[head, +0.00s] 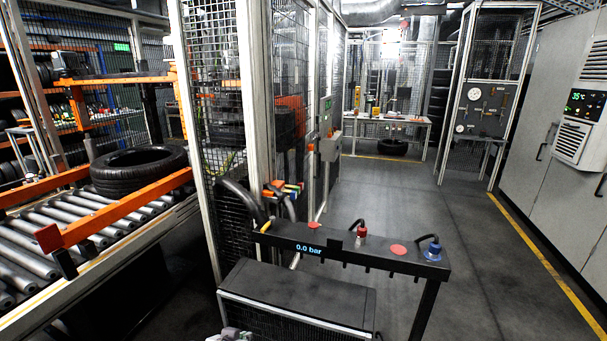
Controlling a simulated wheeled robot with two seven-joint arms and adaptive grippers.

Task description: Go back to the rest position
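Neither of my grippers can be made out in the head view. A small grey and white part (232,334) shows at the bottom edge, cut off by the frame, and I cannot tell what it is. A black tyre (139,170) lies flat on the roller conveyor (60,235) at the left, beside orange guide bars (125,208). A black bar (350,250) with a "0.0 bar" display stands in front, carrying a red fitting (361,233) and a blue fitting (433,248).
A dark box (297,290) stands close in front, below the bar. Mesh fencing (215,110) separates the conveyor from the aisle. The grey floor (410,200) is open towards a workbench (385,119) at the back. Grey cabinets (540,130) line the right side behind a yellow floor line.

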